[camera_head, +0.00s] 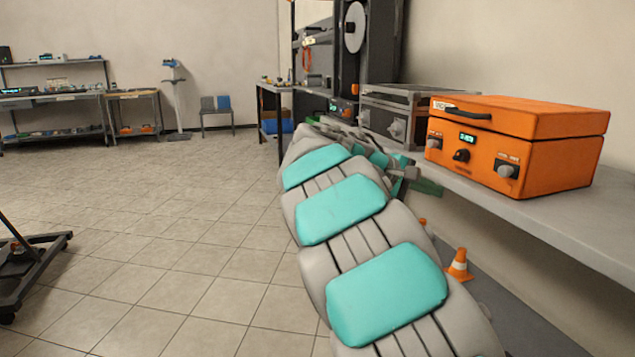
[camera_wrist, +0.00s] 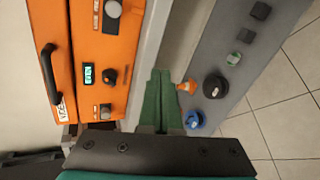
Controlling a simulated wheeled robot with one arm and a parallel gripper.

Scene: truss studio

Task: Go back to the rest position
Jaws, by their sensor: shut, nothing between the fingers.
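My arm reaches forward in the head view, and my gripper (camera_head: 428,187) shows as a small green tip just beyond the arm, beside the bench's front edge and below the orange case. In the wrist view the two green fingers of my gripper (camera_wrist: 160,75) lie together with nothing between them. They point along the pale front edge of the bench. I see no object in my grasp.
An orange case (camera_head: 520,145) with knobs and a display stands on the grey bench (camera_head: 560,225), near my gripper. A grey case (camera_head: 385,118) is behind it. A small cone (camera_head: 458,264) and several small items lie below. The tiled floor (camera_head: 170,220) at left is mostly clear.

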